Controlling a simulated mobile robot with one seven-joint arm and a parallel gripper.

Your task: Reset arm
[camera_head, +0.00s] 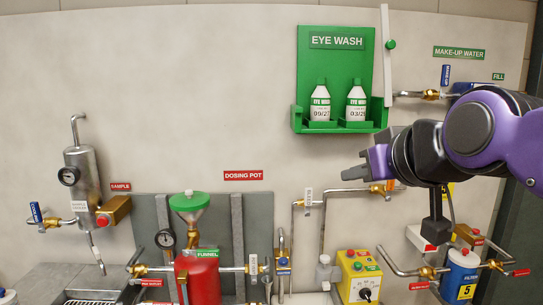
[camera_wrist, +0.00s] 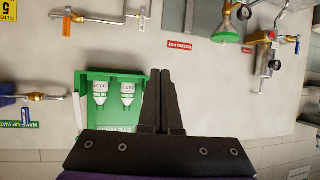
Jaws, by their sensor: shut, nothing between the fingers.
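My gripper (camera_head: 352,174) reaches in from the right in the head view, on my purple and black arm, and points left. It is in front of the wall, below the eye wash station. In the wrist view its two dark fingers (camera_wrist: 165,95) lie together with nothing between them. It is shut and empty, and appears to touch nothing.
A green eye wash holder (camera_head: 335,50) with two bottles hangs above my gripper. A red dosing pot (camera_head: 197,275) with a green funnel (camera_head: 188,203) stands lower left. A yellow control box (camera_head: 358,268) and a blue filter housing (camera_head: 461,270) are below. The upper left wall is bare.

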